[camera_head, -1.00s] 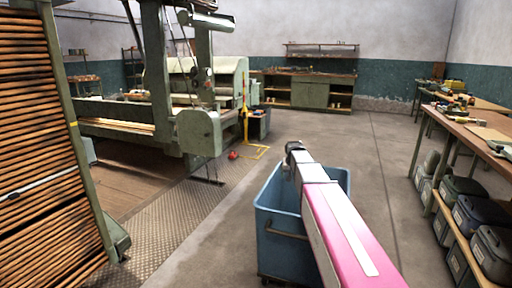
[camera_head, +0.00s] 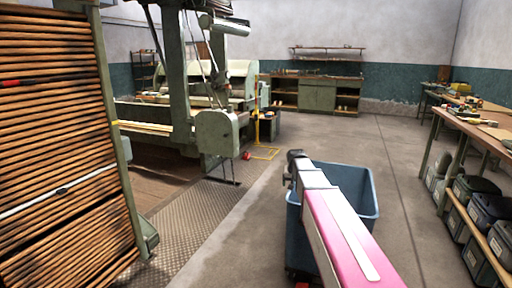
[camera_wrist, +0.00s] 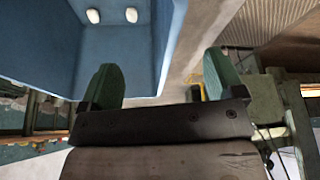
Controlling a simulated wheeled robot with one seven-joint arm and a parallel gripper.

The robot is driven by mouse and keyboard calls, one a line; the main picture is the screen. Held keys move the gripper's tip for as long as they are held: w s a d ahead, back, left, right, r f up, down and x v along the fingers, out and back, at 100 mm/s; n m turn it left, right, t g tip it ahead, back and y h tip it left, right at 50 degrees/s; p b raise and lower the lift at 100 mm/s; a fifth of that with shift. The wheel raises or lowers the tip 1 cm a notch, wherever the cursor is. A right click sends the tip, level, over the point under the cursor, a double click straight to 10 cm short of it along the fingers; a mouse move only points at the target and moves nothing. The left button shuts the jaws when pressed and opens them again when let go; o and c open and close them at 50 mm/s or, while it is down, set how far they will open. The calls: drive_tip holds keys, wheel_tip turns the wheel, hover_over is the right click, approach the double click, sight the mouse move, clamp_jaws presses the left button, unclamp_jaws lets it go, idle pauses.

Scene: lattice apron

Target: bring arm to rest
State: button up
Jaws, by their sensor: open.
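My arm, pink and white, reaches forward over the blue bin (camera_head: 362,196) in the head view. The arm's dark end (camera_head: 295,158) is near the bin's far left corner, and the fingers cannot be made out there. In the wrist view my gripper (camera_wrist: 163,82) has two green fingertips set wide apart. Nothing is between them. The blue bin fills the upper left of the wrist view (camera_wrist: 120,52), behind the left finger. Two small white rounded things (camera_wrist: 112,15) show against its blue surface.
A tall rack of brown rods (camera_head: 55,150) stands close on the left. A green machine (camera_head: 215,132) stands beyond the metal floor plate. A workbench (camera_head: 478,128) with grey bins (camera_head: 478,205) below lines the right. Open floor lies between bin and bench.

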drive_tip(key=s+f+g, duration=0.1)
drive_tip(key=s+f, duration=0.4)
drive_tip(key=s, duration=0.5)
drive_tip(key=s+f+n+g, duration=0.1)
drive_tip(key=s+f, duration=0.4)
drive_tip(key=s, duration=0.5)
drive_tip(key=s+f+g, duration=0.2)
drive_tip(key=s+f, duration=0.3)
drive_tip(key=s, duration=0.5)
drive_tip(key=shift+d+y, duration=0.25)
drive_tip(key=shift+y, duration=0.05)
